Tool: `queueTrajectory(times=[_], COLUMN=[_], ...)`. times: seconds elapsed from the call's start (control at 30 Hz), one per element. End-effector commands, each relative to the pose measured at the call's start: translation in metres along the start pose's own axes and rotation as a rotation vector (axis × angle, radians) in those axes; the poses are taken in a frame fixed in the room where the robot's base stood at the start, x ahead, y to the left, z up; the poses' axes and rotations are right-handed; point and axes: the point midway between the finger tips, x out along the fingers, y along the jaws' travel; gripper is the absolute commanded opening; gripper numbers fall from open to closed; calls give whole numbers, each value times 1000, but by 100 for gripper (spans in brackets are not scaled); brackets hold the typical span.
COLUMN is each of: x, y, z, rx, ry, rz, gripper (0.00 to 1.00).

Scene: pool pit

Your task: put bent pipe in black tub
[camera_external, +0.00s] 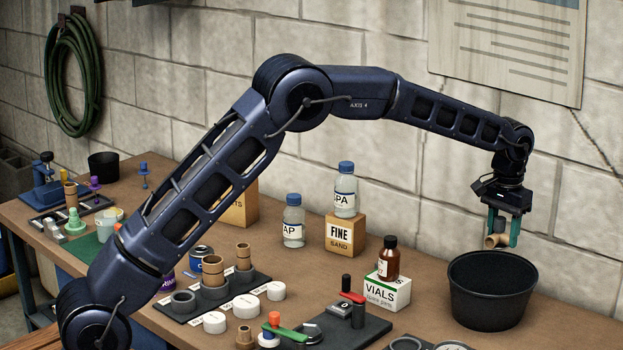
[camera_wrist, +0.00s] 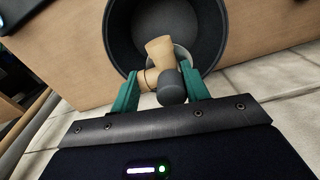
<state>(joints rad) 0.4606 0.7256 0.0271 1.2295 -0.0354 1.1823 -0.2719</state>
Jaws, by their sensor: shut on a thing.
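The bent pipe (camera_external: 497,241) is a small tan-brown fitting held between the green fingers of my gripper (camera_external: 502,232). In the wrist view the pipe (camera_wrist: 160,62) shows between the fingertips of my gripper (camera_wrist: 160,92), with a dark grey rounded part and a pale ring beside it. I cannot tell whether these belong to the pipe. The black tub (camera_external: 492,312) is a round, open container on the right of the bench. The pipe hangs above its opening, near the far rim. The tub (camera_wrist: 216,30) lies beyond the fingers in the wrist view.
Left of the tub stand a white VIALS box (camera_external: 387,291) with a brown bottle (camera_external: 389,262) on it, and a FINE SAND box (camera_external: 345,235) carrying a bottle. A dark plate with a red-handled clamp (camera_external: 352,297) lies in front. The block wall (camera_external: 570,200) rises close behind.

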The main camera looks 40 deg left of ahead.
Motion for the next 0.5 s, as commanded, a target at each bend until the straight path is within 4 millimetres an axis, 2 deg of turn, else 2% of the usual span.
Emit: queueTrajectory(times=[0.2, 0.5], x=[49, 108], y=[-1, -1], z=[0, 0], rx=[0, 0], ry=[-3, -1], rz=[-1, 0], gripper=[17, 17])
